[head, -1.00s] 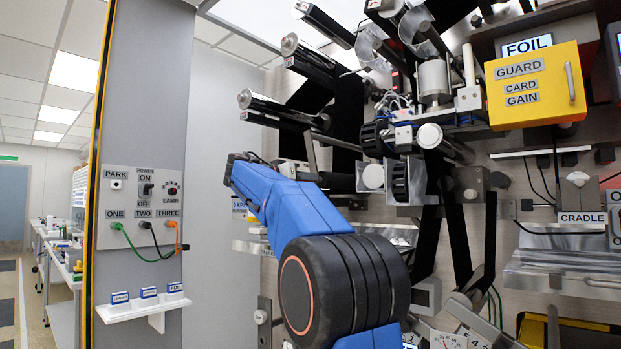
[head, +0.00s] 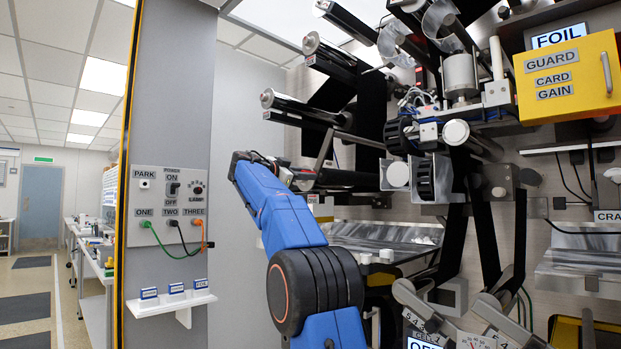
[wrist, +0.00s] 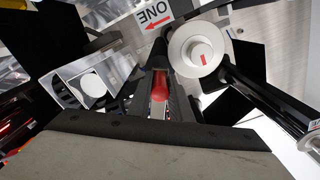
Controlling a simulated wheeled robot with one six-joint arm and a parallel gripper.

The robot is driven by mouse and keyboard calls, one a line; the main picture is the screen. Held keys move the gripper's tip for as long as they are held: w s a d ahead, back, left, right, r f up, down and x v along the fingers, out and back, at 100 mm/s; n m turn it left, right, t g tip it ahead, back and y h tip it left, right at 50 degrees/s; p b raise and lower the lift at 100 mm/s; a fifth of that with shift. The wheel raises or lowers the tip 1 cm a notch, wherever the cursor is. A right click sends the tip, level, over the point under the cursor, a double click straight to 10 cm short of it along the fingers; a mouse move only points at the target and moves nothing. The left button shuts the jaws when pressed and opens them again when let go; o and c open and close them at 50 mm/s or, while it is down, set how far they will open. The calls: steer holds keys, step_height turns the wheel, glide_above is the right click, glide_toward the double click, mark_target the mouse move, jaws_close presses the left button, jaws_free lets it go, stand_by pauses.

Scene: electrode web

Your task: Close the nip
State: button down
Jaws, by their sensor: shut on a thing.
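My gripper (wrist: 160,78) shows in the wrist view as two dark fingers shut on a red handle (wrist: 160,88), which sits between them. In the head view my gripper (head: 304,178) is at the end of my blue arm, beside the left side of the web machine, small and partly lost among dark parts. The black web (head: 482,215) runs down through the rollers to its right. I cannot tell from these frames which rollers form the nip, or whether they touch.
In the wrist view a pale round roller end (wrist: 196,50) with a red mark is close to the fingers, below a sign reading ONE (wrist: 155,12). A yellow guard box (head: 566,78) is at upper right. A switch panel (head: 172,208) and small shelf (head: 172,304) are at left.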

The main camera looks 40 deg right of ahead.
steer(key=shift+w+r, duration=0.2)
steer(key=shift+r, duration=0.05)
steer(key=c, duration=1.6)
jaws_free()
steer(key=shift+w, duration=0.1)
steer(key=shift+a+f, duration=0.1)
steer(key=a, duration=0.5)
steer(key=s+a, duration=0.1)
steer(key=a, duration=1.1)
steer(key=shift+s+a, duration=0.1)
steer(key=shift+s, duration=0.1)
